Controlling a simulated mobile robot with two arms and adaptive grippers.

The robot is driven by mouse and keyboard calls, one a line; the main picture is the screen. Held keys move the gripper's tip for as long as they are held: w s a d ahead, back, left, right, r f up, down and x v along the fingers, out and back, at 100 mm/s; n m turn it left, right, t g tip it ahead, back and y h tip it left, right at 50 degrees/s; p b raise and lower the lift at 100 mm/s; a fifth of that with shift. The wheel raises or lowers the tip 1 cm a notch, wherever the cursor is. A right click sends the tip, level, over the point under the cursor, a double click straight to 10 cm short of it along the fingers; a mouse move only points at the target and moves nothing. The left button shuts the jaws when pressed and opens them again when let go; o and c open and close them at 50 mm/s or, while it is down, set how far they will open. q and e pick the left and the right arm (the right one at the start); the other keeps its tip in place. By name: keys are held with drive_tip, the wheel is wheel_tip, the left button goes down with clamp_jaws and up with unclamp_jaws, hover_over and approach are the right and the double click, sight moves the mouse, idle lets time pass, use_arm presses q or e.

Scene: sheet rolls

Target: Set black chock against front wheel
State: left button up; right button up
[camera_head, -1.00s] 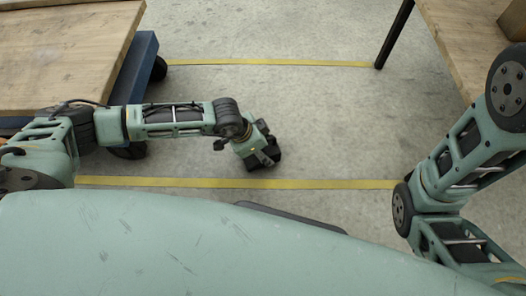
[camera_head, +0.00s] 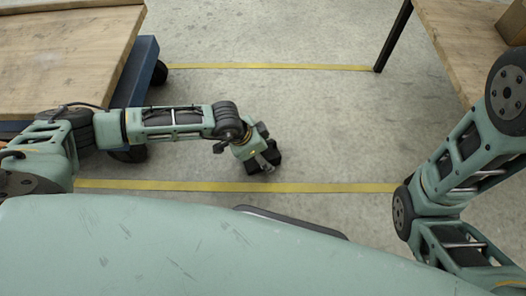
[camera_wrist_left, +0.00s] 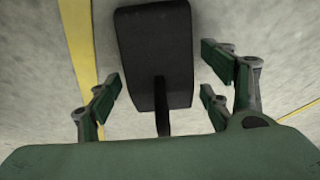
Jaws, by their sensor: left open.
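The black chock (camera_head: 275,157) is on the floor in front of me, just past the nearer yellow line. My left gripper (camera_head: 262,160) is over it, pointing down, and partly hides it. In the left wrist view the chock (camera_wrist_left: 155,50) lies between the spread fingers of the left gripper (camera_wrist_left: 159,82), with gaps on both sides. A narrow dark bar, like a handle, runs from the chock toward the palm. Two wheels show under the blue cart (camera_head: 140,75) at left: a far wheel (camera_head: 160,72) and a near wheel (camera_head: 131,154), partly behind my left arm. My right gripper is out of view.
The cart carries a wooden top (camera_head: 65,50). A wooden table (camera_head: 460,40) with a dark leg (camera_head: 394,36) stands at the right, with a brown box on it. Yellow lines (camera_head: 270,67) cross the floor. The floor between cart and table is otherwise clear.

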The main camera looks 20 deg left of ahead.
sight(251, 160)
use_arm(q)
drive_tip(key=p+v, duration=0.6)
drive_tip(key=v, duration=0.5)
drive_tip(key=shift+a+r, duration=0.15)
drive_tip(key=shift+r, duration=0.15)
drive_tip(key=shift+s, duration=0.1)
